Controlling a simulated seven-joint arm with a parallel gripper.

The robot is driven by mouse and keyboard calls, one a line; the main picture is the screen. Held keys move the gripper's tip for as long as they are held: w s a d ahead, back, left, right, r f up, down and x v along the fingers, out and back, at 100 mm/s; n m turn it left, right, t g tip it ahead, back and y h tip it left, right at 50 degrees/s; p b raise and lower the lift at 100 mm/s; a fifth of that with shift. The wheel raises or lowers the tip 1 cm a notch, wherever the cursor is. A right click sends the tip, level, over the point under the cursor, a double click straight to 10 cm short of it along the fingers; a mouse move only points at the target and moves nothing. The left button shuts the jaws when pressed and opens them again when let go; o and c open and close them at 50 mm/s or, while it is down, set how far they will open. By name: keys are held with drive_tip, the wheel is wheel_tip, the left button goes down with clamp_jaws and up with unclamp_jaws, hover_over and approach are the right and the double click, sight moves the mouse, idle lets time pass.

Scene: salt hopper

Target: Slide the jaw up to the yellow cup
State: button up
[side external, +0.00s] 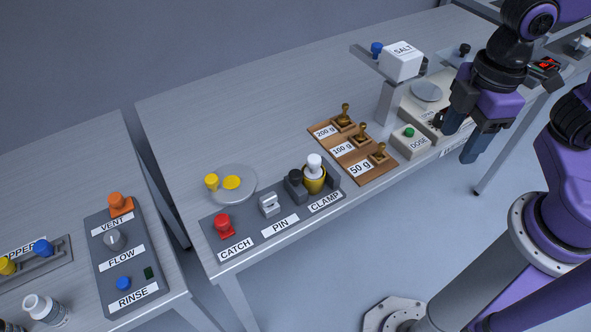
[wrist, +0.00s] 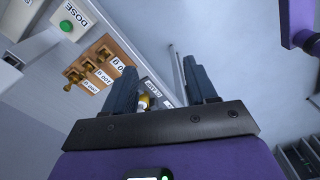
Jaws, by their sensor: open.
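The yellow cup (side external: 314,185) stands upright at the CLAMP station of the grey panel (side external: 251,228). A white knobbed piece (side external: 314,162) sits in its top. A dark jaw block (side external: 297,189) with a black knob stands close on its left; I cannot tell whether they touch. A second dark block (side external: 333,178) is at the cup's right, partly hidden by it. My gripper (side external: 463,134) is open and empty, far to the right of the cup, by the DOSE unit. In the wrist view the yellow cup (wrist: 146,102) shows small between my fingers (wrist: 163,82), partly hidden.
A wooden weight tray (side external: 376,174) with brass weights lies between the cup and my gripper. The DOSE unit (side external: 414,147) and SALT hopper (side external: 401,61) stand nearby. A red CATCH knob (side external: 222,222), grey PIN handle (side external: 269,204) and round plate (side external: 236,196) are left of the clamp.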

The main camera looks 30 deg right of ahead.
sight(296, 174)
drive_tip(key=w+a+r+n, duration=0.2)
drive_tip(key=w+a, duration=0.7)
drive_tip(key=a, duration=0.1)
drive_tip(key=w+a+r+n, duration=0.2)
drive_tip(key=w+a+n, duration=0.1)
drive_tip(key=w+a, duration=0.65)
drive_tip(key=f, duration=1.2)
drive_tip(key=s+f, duration=0.1)
drive_tip(key=f, duration=0.4)
drive_tip(key=shift+a+f, duration=0.35)
drive_tip(key=shift+f, duration=0.05)
clamp_jaws()
